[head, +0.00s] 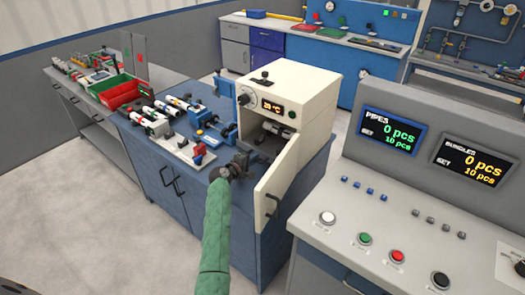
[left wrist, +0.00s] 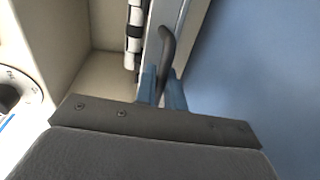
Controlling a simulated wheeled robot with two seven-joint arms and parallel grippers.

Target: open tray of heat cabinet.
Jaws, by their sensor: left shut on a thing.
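The cream heat cabinet (head: 305,88) stands on the blue bench, with its door (head: 283,187) swung open to the right and its display reading 28 °C. My left gripper (head: 254,157) is at the front of the cabinet's opening and hides part of it. In the left wrist view, its blue-grey fingers (left wrist: 162,90) are shut around a dark curved handle (left wrist: 167,45) on the tray's light metal edge (left wrist: 152,45). White pipe pieces with dark bands (left wrist: 134,30) show beside that edge. How far out the tray sits is hard to tell. My right gripper is not in view.
A fixture (head: 185,152) with several pipe parts stands left of the cabinet, and a red bin (head: 120,93) is farther left. A grey control console (head: 400,220) with buttons and two displays fills the right side. The open door stands close to my left forearm.

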